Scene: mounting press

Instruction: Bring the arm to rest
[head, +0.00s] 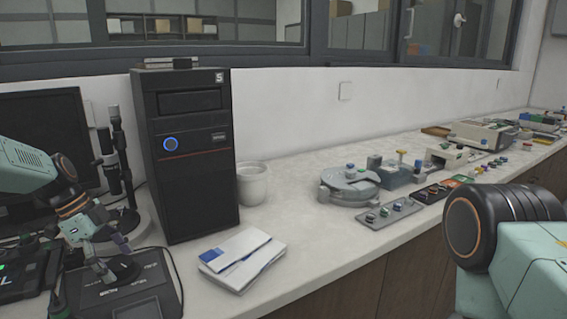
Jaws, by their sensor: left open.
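My left arm comes in from the left edge. Its gripper (117,266) is low over a dark control panel (125,300) at the front left. The gripper is open, and I see nothing held between its fingers. Whether the fingertips touch the panel, I cannot tell. My right arm shows at the right edge as a black and green joint, and its gripper is out of view.
A black computer tower (187,160) stands behind, with a white cup (252,184) beside it. Papers (242,258) lie at the counter's front. A monitor (45,140) stands at left. A grey round device (348,187) and several small parts line the counter rightward.

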